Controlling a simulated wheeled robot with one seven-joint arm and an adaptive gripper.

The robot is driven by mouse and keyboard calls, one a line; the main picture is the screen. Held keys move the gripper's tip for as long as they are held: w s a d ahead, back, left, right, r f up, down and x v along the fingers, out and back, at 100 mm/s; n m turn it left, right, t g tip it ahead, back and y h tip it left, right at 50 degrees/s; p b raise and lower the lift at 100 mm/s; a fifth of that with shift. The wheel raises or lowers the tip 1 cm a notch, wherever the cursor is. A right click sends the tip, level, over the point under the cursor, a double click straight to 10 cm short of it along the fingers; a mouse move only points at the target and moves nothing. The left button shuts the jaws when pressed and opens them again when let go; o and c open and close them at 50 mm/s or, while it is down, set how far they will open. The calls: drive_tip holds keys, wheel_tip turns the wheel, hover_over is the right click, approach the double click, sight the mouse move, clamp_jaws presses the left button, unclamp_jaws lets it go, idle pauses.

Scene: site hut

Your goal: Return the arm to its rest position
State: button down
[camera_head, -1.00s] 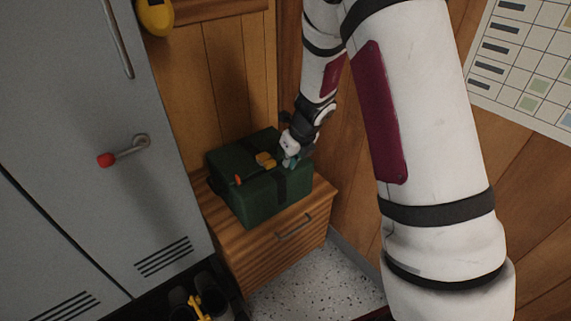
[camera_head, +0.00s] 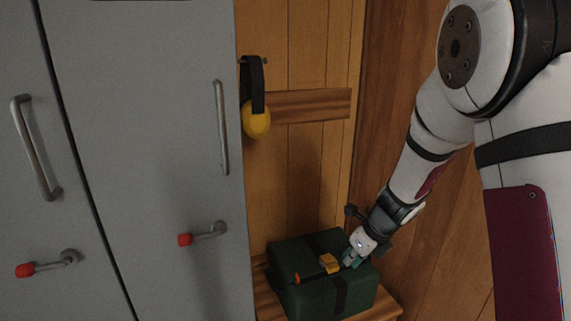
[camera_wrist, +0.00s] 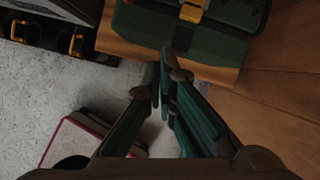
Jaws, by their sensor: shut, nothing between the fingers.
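My gripper (camera_head: 350,259) is at the end of my arm, which comes in from the right in the head view. It appears just over the right part of a dark green case on a wooden cabinet. In the wrist view my gripper (camera_wrist: 165,92) has its teal fingers close together and empty, with the case's near edge beyond the tips. I cannot tell how far the fingers are from the case.
The green case (camera_head: 290,262) has an orange-yellow latch and sits on the wooden cabinet (camera_head: 388,309). Grey lockers (camera_head: 150,130) with red-tipped handles stand left. Yellow ear defenders (camera_head: 256,119) hang on the wall. A red-edged white object (camera_wrist: 80,148) lies on the speckled floor.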

drive_tip(key=s+a+r+n+g+y, duration=0.1)
drive_tip(key=s+a+r+n, duration=0.2)
drive_tip(key=s+r+n, duration=0.45)
drive_tip(key=s+a+r+n+y, duration=0.1)
drive_tip(key=s+a+r+n, duration=0.2)
drive_tip(key=s+r+n, duration=0.5)
drive_tip(key=s+d+r+n+g+h, duration=0.1)
drive_tip(key=s+d+n+h, duration=0.15)
drive_tip(key=s+n, duration=0.65)
drive_tip(key=s+d+r+n+g+h, duration=0.1)
drive_tip(key=s+d+r+n+h, duration=0.3)
drive_tip(key=s, duration=0.9)
wheel_tip(320, 180, up, 13)
drive_tip(key=t+y+p, duration=0.2)
drive_tip(key=t+p, duration=0.1)
drive_tip(key=p, duration=1)
drive_tip(key=shift+a+n+p, duration=0.2)
drive_tip(key=shift+n+p, duration=0.1)
drive_tip(key=shift+n, duration=0.05)
drive_tip(key=shift+f, duration=0.1)
